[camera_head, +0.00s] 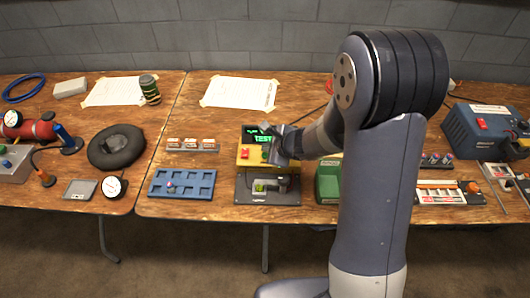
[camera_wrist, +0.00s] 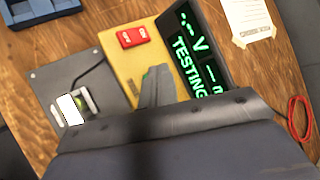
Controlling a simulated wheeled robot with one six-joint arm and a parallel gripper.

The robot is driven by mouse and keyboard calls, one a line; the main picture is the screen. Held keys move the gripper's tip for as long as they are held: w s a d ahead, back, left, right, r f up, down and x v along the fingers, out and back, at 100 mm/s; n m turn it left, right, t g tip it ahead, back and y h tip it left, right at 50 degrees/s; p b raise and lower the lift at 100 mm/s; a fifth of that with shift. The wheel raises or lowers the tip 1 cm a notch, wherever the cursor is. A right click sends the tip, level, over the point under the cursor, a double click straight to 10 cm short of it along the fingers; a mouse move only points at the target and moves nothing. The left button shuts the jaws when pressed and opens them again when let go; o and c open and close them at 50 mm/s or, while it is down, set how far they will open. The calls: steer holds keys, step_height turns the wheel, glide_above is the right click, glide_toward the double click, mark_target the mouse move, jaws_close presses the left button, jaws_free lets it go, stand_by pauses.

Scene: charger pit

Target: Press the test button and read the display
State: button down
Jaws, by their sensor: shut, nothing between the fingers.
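The tester is a yellow box (camera_head: 251,163) on the table, with a dark upright display (camera_wrist: 198,50) at its back. In the wrist view the display shows green dashes, a "V" and "TESTING". A red button (camera_wrist: 138,37) with white lettering sits on the yellow top and is uncovered. My gripper (camera_wrist: 158,84) is shut and empty, with its fingertips over the yellow top, apart from the red button. I cannot tell whether they touch the surface. In the head view my gripper (camera_head: 276,143) hides part of the tester. A small cell (camera_wrist: 70,108) lies in a holder on the grey plate (camera_head: 250,198).
A blue tray (camera_head: 183,184) with compartments lies left of the tester. A green box (camera_head: 328,182) stands close on its right. A paper sheet (camera_head: 240,93) lies behind. A blue machine (camera_head: 482,128) stands at the far right. Bare wood shows behind the tester.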

step_height(320, 180, up, 5)
steer(key=p, duration=0.4)
stand_by(0.3)
steer(key=shift+f, duration=0.1)
stand_by(0.3)
steer(key=shift+f+b, duration=0.55)
steer(key=shift+f, duration=0.05)
steer(key=shift+r+p, duration=0.1)
steer(key=shift+p, duration=0.7)
steer(key=shift+p, duration=0.35)
step_height(320, 180, up, 5)
steer(key=p, duration=0.4)
